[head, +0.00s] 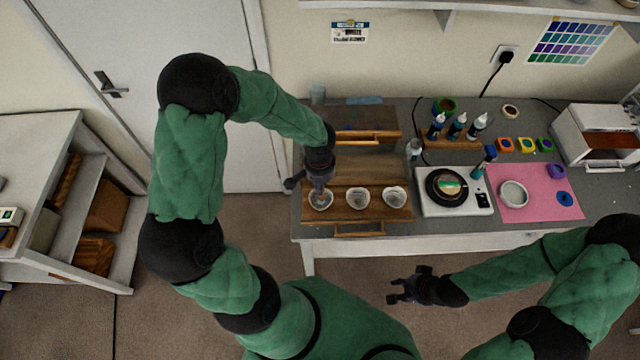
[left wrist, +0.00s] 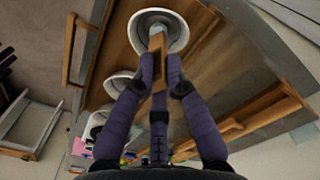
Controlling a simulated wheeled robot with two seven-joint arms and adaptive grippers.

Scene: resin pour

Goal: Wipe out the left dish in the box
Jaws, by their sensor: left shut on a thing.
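Three small pale dishes stand in a row in the wooden box (head: 339,214) at the front left of the bench. My left gripper (head: 319,192) points down over the left dish (head: 316,205) and partly hides it. In the left wrist view the left gripper (left wrist: 159,72) is shut on a thin brown tool with a pale grey end (left wrist: 157,43). That end is inside the left dish (left wrist: 180,38); contact with its floor cannot be told. The middle dish (head: 358,198) and right dish (head: 395,197) are uncovered. My right gripper (head: 404,288) is open and empty, away from the bench.
Right of the box is a white scale (head: 455,205) with a black round dish. A pink mat (head: 540,205) bears a white bowl (head: 513,194). Several bottles (head: 456,127) stand in a wooden rack behind. A clear container (head: 414,149) stands close to the box.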

